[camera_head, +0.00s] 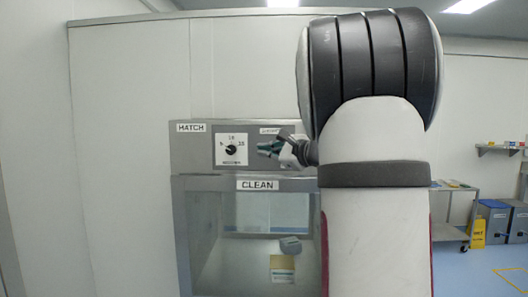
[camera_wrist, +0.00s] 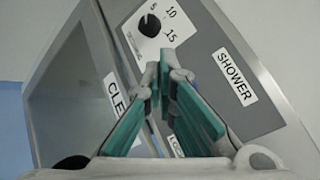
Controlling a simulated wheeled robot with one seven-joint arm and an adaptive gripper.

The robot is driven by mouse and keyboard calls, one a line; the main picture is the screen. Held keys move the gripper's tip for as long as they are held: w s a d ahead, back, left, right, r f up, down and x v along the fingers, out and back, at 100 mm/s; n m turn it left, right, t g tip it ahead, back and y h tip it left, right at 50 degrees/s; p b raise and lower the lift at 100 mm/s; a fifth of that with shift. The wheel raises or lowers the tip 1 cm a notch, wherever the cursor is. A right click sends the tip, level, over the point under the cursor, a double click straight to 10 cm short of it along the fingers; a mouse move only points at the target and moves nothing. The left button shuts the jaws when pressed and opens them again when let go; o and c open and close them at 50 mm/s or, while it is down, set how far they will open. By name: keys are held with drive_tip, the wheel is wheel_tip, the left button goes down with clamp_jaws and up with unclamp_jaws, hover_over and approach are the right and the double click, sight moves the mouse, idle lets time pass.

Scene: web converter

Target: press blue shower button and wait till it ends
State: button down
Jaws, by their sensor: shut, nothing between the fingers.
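The grey hatch control panel (camera_head: 200,152) is mid-picture in the head view. It carries a black timer knob (camera_head: 231,149) on a white dial plate; the knob also shows in the wrist view (camera_wrist: 150,25). A SHOWER label (camera_wrist: 233,75) is right of my gripper (camera_wrist: 167,62) in the wrist view. No blue shower button is visible; my fingers cover part of the panel. My gripper is shut and empty, with its green-padded fingers pointing at the panel. In the head view my gripper (camera_head: 264,148) is right of the knob. I cannot tell whether the tips touch the panel.
Below the panel is the hatch's glazed door with a CLEAN label (camera_head: 257,185). A small grey object (camera_head: 290,245) and a yellowish box (camera_head: 282,269) show behind it. My arm covers the panel's right side. A cart, bins and a yellow floor sign (camera_head: 478,233) stand far right.

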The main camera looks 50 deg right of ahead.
drive_tip(key=shift+w+d+b, duration=0.3)
drive_tip(key=shift+w+d, duration=0.5)
drive_tip(key=shift+d, duration=0.15)
drive_tip(key=shift+w, duration=0.1)
idle(0.8)
drive_tip(key=shift+w+d, duration=0.2)
drive_tip(key=shift+d, duration=0.1)
drive_tip(key=shift+w+d+b, duration=0.4)
drive_tip(key=shift+d+b, duration=0.05)
idle(1.0)
idle(0.3)
drive_tip(key=shift+s+a, duration=0.7)
drive_tip(key=shift+a, duration=0.05)
drive_tip(key=shift+s+a+b, duration=0.35)
drive_tip(key=shift+s+a, duration=1.3)
drive_tip(key=shift+a, duration=0.3)
